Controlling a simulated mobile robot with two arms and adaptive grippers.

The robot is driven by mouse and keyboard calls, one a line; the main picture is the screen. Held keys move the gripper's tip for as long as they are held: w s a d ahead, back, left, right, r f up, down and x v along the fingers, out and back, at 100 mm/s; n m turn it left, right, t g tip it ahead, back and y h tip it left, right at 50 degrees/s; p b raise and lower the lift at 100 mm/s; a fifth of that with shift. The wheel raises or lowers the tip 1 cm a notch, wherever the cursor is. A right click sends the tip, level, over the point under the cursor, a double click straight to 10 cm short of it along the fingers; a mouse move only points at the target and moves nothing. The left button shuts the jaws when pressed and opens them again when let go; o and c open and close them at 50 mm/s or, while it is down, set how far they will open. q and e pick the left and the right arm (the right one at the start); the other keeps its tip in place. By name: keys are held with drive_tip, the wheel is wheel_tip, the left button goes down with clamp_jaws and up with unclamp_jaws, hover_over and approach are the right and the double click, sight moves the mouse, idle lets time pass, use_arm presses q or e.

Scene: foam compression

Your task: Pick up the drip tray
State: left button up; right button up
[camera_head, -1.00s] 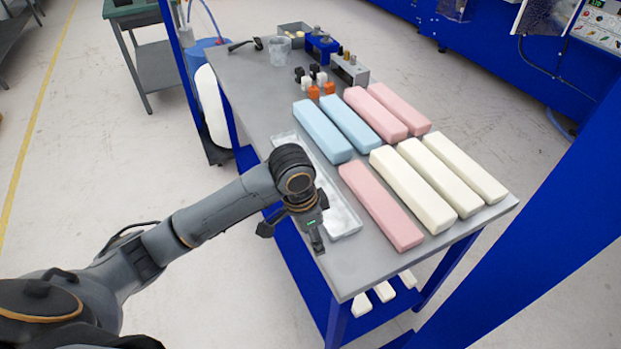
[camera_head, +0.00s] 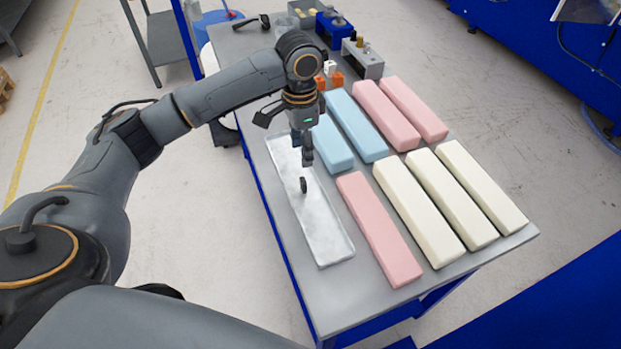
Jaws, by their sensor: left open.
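The drip tray (camera_head: 328,246) is a long, shallow, pale translucent tray. It lies flat along the left edge of the grey table, beside the blue and pink foam blocks. My left gripper (camera_head: 305,172) points down over the tray's middle to far part, with its fingers apart and nothing between them. I cannot tell whether the fingertips touch the tray. My gripper and wrist hide a part of the tray and of a blue block. My right gripper is not in view.
Blue (camera_head: 355,125), pink (camera_head: 380,230) and cream (camera_head: 418,210) foam blocks lie in rows close to the tray's right. A grey metal fixture (camera_head: 362,60) and small orange blocks (camera_head: 337,79) stand farther back. The table's near left corner is bare.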

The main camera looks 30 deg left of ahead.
use_arm(q)
drive_tip(key=p, duration=0.1)
hover_over(302, 180)
drive_tip(key=s, duration=0.1)
wheel_tip(302, 180, down, 6)
drive_tip(key=f+p, duration=0.1)
drive_tip(key=f, duration=0.1)
drive_tip(key=shift+w+f+p, duration=0.35)
drive_tip(key=shift+w+f, duration=0.05)
wheel_tip(302, 180, down, 2)
drive_tip(key=shift+f, duration=0.2)
drive_tip(key=shift+w+f, duration=0.1)
drive_tip(key=shift+f, duration=0.15)
drive_tip(key=shift+c, duration=0.6)
drive_tip(key=c, duration=0.8)
clamp_jaws()
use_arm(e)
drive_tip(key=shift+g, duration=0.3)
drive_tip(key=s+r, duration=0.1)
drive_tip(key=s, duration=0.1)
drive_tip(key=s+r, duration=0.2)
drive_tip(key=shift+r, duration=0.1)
